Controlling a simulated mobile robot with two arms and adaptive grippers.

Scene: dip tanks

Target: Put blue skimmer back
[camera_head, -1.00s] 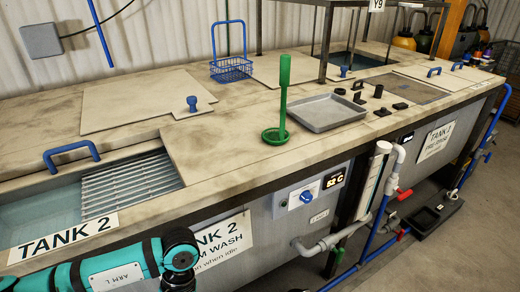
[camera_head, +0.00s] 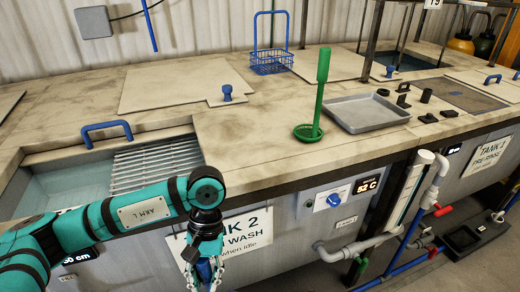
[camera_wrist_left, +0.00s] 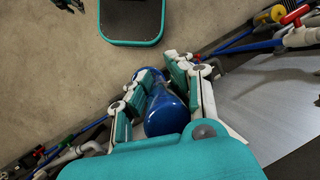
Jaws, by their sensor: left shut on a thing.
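My left gripper (camera_head: 206,275) hangs in front of tank 2's front panel, below the counter's edge. It is shut on a blue rounded object, which shows between the fingers in the left wrist view (camera_wrist_left: 166,112). Only part of this object shows; I cannot tell whether it is the blue skimmer. A green skimmer (camera_head: 320,95) stands upright on the counter, its round head resting on the top. My right gripper is not in view.
Tank 2's open basin (camera_head: 70,185) with a slatted grate (camera_head: 158,160) is at left. A blue wire basket (camera_head: 272,60), a grey tray (camera_head: 367,113) and small black parts stand on the counter. Pipes and valves (camera_head: 415,185) stick out at front right. A blue rod (camera_head: 149,25) hangs before the wall.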

